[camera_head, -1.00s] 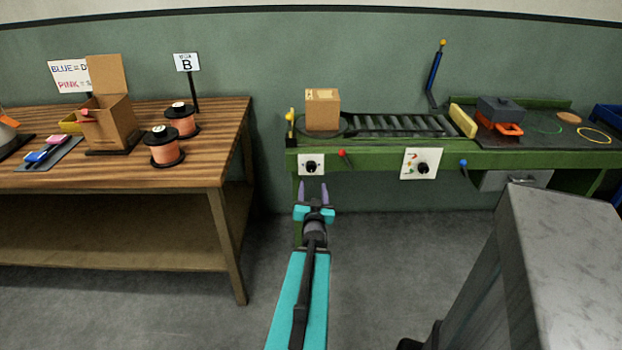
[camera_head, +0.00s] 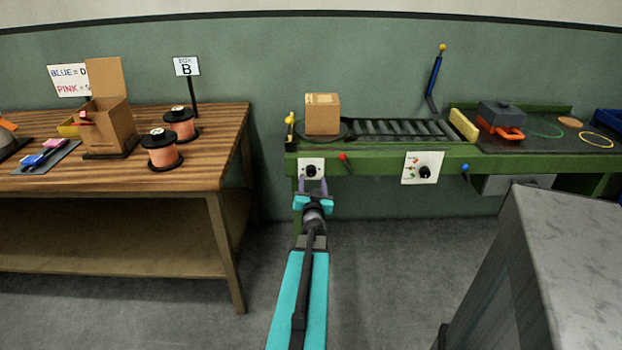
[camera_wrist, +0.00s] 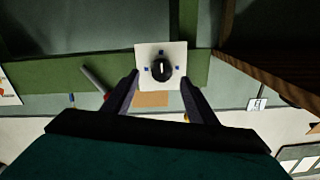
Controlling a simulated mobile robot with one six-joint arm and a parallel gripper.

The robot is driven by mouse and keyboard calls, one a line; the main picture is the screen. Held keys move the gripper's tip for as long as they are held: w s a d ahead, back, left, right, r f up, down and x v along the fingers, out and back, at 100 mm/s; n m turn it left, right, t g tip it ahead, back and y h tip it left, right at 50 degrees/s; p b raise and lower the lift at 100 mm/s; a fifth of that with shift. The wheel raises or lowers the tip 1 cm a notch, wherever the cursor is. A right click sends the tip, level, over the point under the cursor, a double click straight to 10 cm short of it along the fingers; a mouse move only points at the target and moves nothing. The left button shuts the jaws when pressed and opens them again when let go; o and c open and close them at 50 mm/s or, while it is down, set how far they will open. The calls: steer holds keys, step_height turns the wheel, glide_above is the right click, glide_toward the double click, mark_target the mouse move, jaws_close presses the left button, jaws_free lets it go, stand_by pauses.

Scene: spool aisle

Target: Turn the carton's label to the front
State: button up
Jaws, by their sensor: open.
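The closed brown carton (camera_head: 322,114) stands upright on a dark round turntable (camera_head: 354,131) at the left end of the green conveyor bench. No clear label shows on the side facing me; a pale patch shows on its top. A white panel with a black knob (camera_head: 311,170) is on the bench front below the carton. My gripper (camera_head: 313,184) is open and empty, just in front of this panel. In the wrist view the knob (camera_wrist: 161,69) lies ahead, between and beyond the open fingertips, with a white pointer line and small blue marks around it.
A red-tipped lever (camera_head: 343,157) sits right of the knob panel, and a second knob panel (camera_head: 422,168) farther right. A roller track (camera_head: 400,129) runs right from the turntable. A wooden table (camera_head: 190,185) with spools stands left. A grey block (camera_head: 560,260) fills the lower right.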

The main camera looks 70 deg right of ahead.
mark_target(312, 173)
steer(key=shift+x, duration=2)
steer(key=shift+c, duration=0.3)
